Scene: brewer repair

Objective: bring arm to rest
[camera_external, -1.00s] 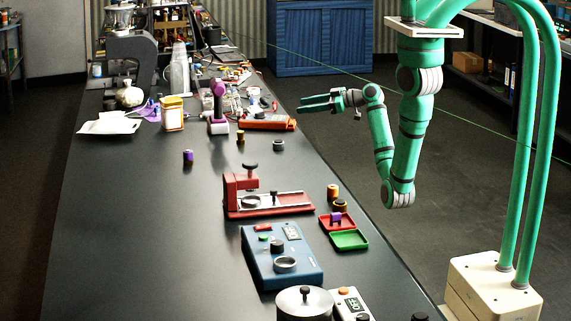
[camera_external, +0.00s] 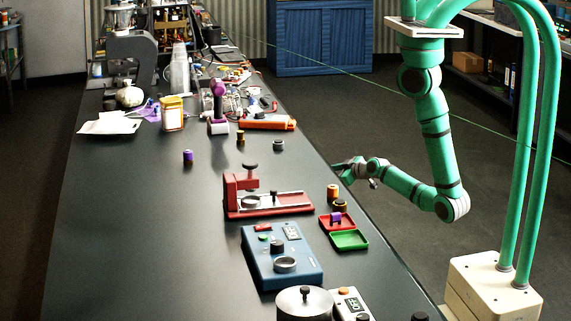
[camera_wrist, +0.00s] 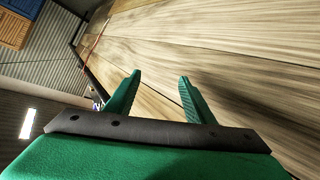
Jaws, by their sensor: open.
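My gripper (camera_external: 341,167) is at the right edge of the long dark bench (camera_external: 140,230) in the external view, to the right of the red press fixture. My arm is bent, with its elbow low on the right and the forearm reaching left. In the wrist view my gripper (camera_wrist: 157,88) shows two green fingers spread apart with nothing between them. Beyond the fingers is a blurred wood-grained surface (camera_wrist: 220,40).
On the bench near my gripper stand a red press fixture (camera_external: 265,206), an orange-topped cylinder (camera_external: 333,192), a red tray (camera_external: 328,226), a green tray (camera_external: 349,241) and a blue device (camera_external: 262,272). A blue cabinet (camera_external: 320,35) stands behind.

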